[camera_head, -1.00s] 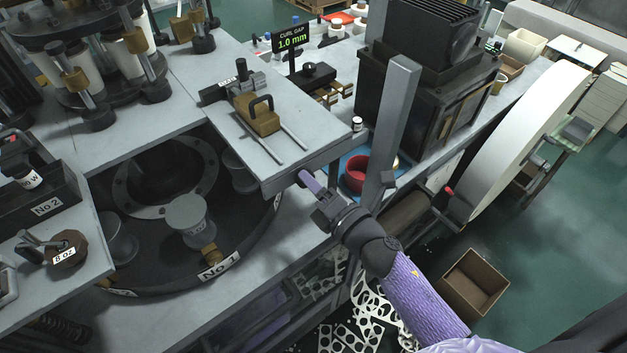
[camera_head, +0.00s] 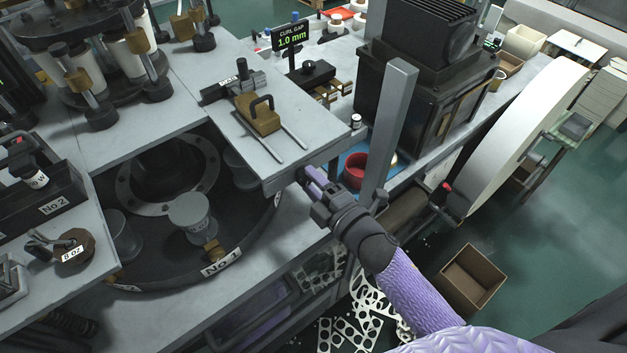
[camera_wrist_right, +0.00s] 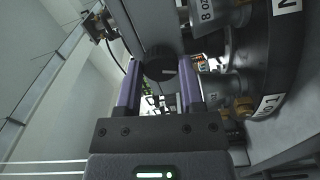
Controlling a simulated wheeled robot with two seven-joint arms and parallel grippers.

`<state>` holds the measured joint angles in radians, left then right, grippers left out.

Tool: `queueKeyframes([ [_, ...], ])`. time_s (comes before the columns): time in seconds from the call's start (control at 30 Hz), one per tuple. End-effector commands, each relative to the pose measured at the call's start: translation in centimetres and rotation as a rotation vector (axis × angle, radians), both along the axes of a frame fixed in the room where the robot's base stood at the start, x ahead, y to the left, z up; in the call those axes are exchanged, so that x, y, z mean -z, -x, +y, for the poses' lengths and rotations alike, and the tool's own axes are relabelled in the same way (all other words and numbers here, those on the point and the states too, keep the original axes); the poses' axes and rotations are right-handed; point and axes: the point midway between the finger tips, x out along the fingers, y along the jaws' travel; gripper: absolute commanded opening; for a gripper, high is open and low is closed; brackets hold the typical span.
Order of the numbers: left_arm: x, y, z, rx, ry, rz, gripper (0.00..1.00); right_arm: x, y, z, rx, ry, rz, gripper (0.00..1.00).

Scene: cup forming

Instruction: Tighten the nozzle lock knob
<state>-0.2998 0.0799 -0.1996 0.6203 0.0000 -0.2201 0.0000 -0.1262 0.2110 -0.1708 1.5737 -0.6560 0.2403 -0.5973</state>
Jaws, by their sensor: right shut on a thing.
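A dark round knob (camera_wrist_right: 160,68) with a pale mark on its face lies between the two purple fingers in the right wrist view. In the head view it sits at the front edge of the grey plate (camera_head: 300,173), mostly hidden behind the fingers. My right gripper (camera_head: 313,180) reaches in from the lower right and is shut on this knob. In the wrist view the gripper (camera_wrist_right: 160,84) has one finger on each side of it. I cannot see my left gripper.
A grey upright post (camera_head: 392,130) stands just right of my right gripper, with a red bowl (camera_head: 355,172) behind. The dark turntable (camera_head: 225,258) labelled No 1 is left. An open brown box (camera_head: 472,280) stands on the floor. A display (camera_head: 291,36) reads CURL GAP 1.0 mm.

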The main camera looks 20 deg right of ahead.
Motion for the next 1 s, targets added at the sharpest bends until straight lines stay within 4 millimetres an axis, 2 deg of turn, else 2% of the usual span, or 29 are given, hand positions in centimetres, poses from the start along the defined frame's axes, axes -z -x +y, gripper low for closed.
queueKeyframes([
  [0.43, 0.0, 0.0, 0.0, 0.000, 0.000, 0.000, 0.59, 0.1, 0.0, 0.0, 0.001, -0.007, 0.004, 0.00],
  [0.47, 0.0, 0.0, 0.0, 0.000, 0.000, 0.000, 0.59, 0.1, 0.0, 0.0, 0.001, -0.007, 0.004, 0.53],
  [0.6, 0.0, 0.0, 0.0, 0.000, 0.000, 0.000, 0.59, 0.1, 0.0, 0.0, 0.000, -0.007, 0.004, 0.83],
  [0.87, 0.0, 0.0, 0.0, 0.000, 0.001, 0.000, 0.59, 0.0, 0.0, 0.0, 0.000, -0.007, 0.004, 0.84],
  [1.0, 0.1, 0.0, 0.0, 0.000, 0.001, 0.000, 0.59, 0.2, 1.4, -0.5, 0.001, -0.006, 0.006, 0.84],
])
